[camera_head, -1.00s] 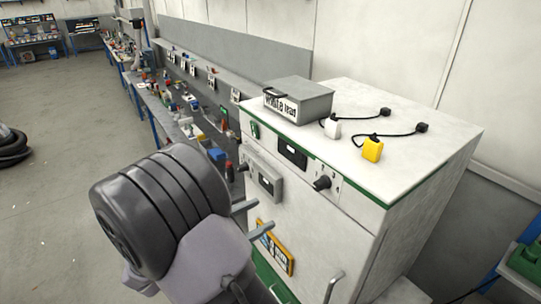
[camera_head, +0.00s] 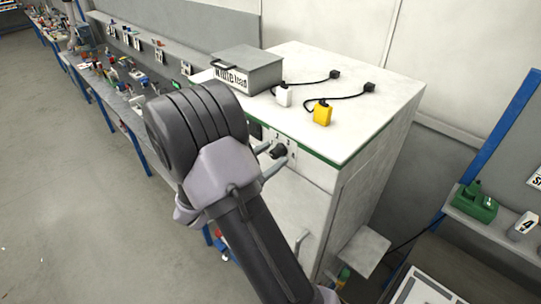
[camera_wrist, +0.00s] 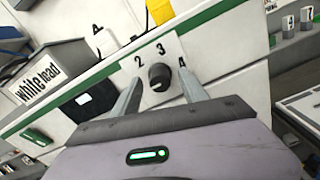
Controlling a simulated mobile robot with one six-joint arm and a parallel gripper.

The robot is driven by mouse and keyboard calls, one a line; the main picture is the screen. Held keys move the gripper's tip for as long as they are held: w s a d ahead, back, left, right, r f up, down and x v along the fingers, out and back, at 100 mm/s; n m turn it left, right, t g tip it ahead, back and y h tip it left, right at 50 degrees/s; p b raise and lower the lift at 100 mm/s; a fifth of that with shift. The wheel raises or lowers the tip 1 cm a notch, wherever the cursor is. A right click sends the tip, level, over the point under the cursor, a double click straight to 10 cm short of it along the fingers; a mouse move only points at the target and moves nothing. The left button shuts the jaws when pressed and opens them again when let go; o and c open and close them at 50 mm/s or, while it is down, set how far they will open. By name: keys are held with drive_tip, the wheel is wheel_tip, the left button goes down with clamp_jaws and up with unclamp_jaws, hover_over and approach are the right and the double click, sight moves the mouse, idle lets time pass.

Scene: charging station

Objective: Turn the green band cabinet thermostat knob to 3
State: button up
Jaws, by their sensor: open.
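The white cabinet (camera_head: 385,110) has a green band (camera_head: 318,157) under the edge of its top. The black thermostat knob (camera_head: 279,150) is on its front panel, and it also shows in the wrist view (camera_wrist: 159,77). The numbers 2, 3 and 4 are printed around the knob in the wrist view, with 3 beyond it. I cannot tell clearly which number its pointer faces. My gripper (camera_wrist: 161,85) is open, one finger on each side of the knob in the picture. Contact does not show. In the head view my gripper (camera_head: 268,160) is just before the panel.
A grey box (camera_head: 248,70) labelled "white lead", a white corded block (camera_head: 283,95) and a yellow corded block (camera_head: 322,113) are on the cabinet top. A dark display (camera_wrist: 91,99) is beside the knob. A cluttered workbench runs left, and a shelf (camera_head: 490,225) stands right.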

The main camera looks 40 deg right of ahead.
clamp_jaws()
drive_tip(key=shift+f+b, duration=0.1)
drive_tip(key=shift+b, duration=0.25)
